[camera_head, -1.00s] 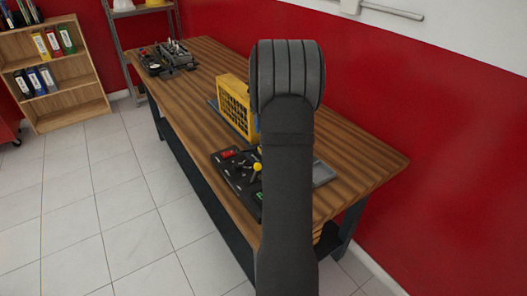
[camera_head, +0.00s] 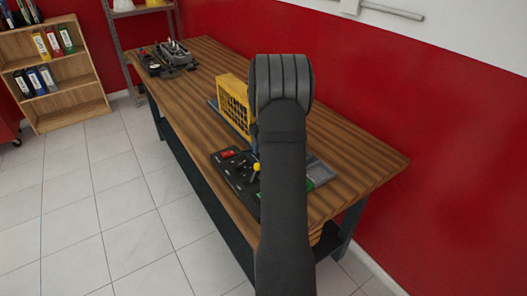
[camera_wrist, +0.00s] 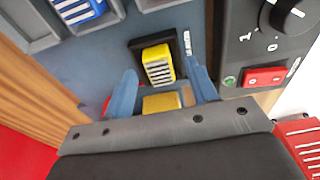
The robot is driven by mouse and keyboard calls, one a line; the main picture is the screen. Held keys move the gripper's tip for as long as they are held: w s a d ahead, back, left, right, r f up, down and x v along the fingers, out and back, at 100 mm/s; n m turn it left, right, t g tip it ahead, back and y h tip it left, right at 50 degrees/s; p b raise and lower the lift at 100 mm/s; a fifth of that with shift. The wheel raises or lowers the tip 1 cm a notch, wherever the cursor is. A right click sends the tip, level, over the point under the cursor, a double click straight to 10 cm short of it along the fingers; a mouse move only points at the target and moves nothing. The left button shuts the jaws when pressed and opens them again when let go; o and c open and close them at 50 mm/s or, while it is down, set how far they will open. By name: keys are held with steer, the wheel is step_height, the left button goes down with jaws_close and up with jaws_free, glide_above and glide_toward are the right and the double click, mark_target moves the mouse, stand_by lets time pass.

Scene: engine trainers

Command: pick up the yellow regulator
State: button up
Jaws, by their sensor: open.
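In the wrist view a yellow regulator (camera_wrist: 157,65), a small block with a ribbed light face, sits in a dark square recess of a grey-blue tray (camera_wrist: 105,50). My gripper (camera_wrist: 164,73) is open, its two blue fingers on either side of and just short of the regulator, with nothing between them gripped. A second yellow patch (camera_wrist: 162,103) shows lower between the fingers; I cannot tell what it belongs to. In the head view my arm hides the gripper and the regulator.
A blue ribbed block (camera_wrist: 80,10) sits in a neighbouring compartment. A dark control panel (camera_wrist: 265,40) with a knob and red switch stands at right. In the head view, a yellow caged unit (camera_head: 233,100) stands behind on the wooden bench (camera_head: 360,160); its right end is clear.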

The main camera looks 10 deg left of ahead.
steer(key=c, duration=1.1)
steer(key=shift+r, duration=0.1)
steer(key=shift+r, duration=0.6)
step_height(320, 180, up, 2)
steer(key=shift+r, duration=0.25)
steer(key=s+d+r, duration=0.3)
steer(key=d+r, duration=0.7)
steer(key=d, duration=0.1)
steer(key=shift+s, duration=0.15)
steer(key=shift+d+r, duration=0.1)
